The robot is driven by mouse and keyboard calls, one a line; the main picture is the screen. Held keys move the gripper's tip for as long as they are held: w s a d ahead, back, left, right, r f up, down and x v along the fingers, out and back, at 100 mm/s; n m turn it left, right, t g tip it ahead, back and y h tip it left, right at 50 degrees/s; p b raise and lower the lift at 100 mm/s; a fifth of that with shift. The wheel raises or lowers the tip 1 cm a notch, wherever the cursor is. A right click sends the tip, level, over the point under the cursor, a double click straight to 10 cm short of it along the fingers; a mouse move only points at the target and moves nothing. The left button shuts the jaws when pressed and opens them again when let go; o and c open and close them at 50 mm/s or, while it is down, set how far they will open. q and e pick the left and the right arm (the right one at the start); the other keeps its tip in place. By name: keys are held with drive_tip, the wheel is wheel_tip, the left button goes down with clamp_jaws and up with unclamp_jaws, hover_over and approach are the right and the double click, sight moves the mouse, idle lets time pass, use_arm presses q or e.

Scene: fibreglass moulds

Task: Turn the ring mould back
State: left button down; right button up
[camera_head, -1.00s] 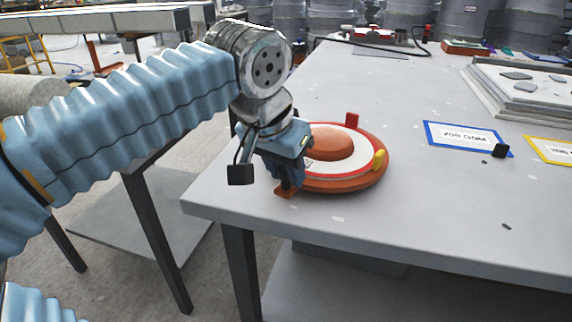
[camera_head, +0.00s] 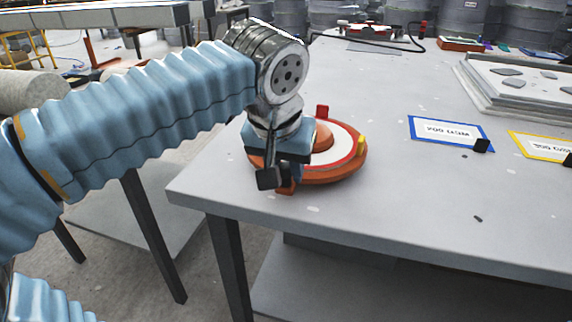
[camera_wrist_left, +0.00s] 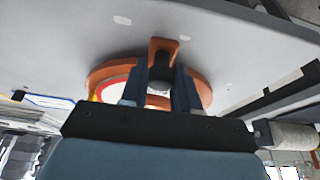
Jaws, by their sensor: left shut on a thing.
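The ring mould (camera_head: 345,170) is an orange disc with a white ring, a red line and an orange dome. It lies flat near the table's left corner. It has a red tab (camera_head: 322,111) at its far side and a yellow tab (camera_head: 361,146) at its right. My left gripper (camera_head: 285,181) is at its near-left edge, shut on the mould's orange handle. The wrist view shows the handle (camera_wrist_left: 164,46) with a dark post between the two fingers. My wrist hides the mould's left part. My right gripper is not in view.
The grey table (camera_head: 400,220) is clear around and in front of the mould. A blue-framed card (camera_head: 450,131) and a yellow-framed card (camera_head: 540,146) lie to the right. Stacked pale slabs (camera_head: 520,85) stand farther back. A red device with a black cable (camera_head: 375,32) is at the far end.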

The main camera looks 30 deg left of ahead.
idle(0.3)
use_arm(q)
drive_tip(key=c, duration=0.9)
unclamp_jaws()
drive_tip(key=p+v, duration=0.1)
drive_tip(key=v, duration=1.3)
drive_tip(key=shift+s+f, duration=0.1)
